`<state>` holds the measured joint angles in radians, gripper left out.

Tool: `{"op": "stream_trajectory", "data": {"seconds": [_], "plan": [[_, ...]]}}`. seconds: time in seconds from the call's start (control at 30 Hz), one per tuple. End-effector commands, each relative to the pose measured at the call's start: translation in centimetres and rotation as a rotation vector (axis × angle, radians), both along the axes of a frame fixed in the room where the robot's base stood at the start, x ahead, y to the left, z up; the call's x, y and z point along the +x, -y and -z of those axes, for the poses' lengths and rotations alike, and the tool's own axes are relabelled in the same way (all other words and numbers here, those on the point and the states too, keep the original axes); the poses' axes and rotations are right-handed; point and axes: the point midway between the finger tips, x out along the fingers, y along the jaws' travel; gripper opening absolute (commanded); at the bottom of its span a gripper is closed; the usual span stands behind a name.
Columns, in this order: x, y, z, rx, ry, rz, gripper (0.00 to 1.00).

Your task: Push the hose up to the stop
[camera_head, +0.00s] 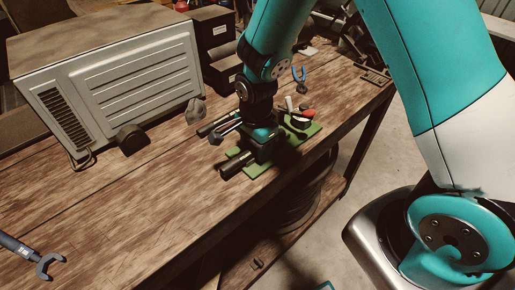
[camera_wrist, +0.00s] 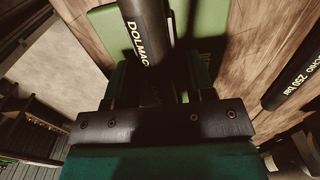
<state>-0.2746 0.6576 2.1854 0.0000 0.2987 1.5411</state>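A black hose (camera_wrist: 148,40) with white lettering "DOLMAC" runs down the upper middle of the wrist view, toward the dark bar of my gripper (camera_wrist: 160,95). In the head view my gripper (camera_head: 258,150) is low over a green board (camera_head: 303,133) on the bench. A black hose end (camera_head: 234,167) sticks out at its front left, level with the board. The hose passes between or under the fingers, which are in deep shadow. I cannot tell whether they touch it. The stop and the far end of the hose cannot be made out.
A second black hose marked "250 bar" (camera_wrist: 292,80) lies at the right of the wrist view. A grey ribbed machine (camera_head: 120,85) stands left on the wooden bench (camera_head: 110,210). Blue pliers (camera_head: 299,77) and a wrench (camera_head: 42,262) lie apart.

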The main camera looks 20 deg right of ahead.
Motion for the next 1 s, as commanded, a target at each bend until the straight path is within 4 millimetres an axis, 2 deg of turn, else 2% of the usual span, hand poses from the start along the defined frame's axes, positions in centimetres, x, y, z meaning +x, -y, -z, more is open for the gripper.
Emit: {"op": "stream_trajectory", "data": {"seconds": [0.03,0.1,0.13,0.87,0.9,1.0], "plan": [[0.0,0.0,-0.01,0.0,0.0,0.0,0.38],[0.0,0.0,-0.01,0.0,0.0,0.0,0.22],[0.0,0.0,-0.01,0.0,0.0,0.0,0.19],[0.09,0.17,-0.02,-0.001,0.001,0.001,0.19],[0.09,0.18,-0.02,-0.002,0.002,0.001,0.43],[0.09,0.17,-0.02,-0.001,0.001,0.001,0.66]]}}
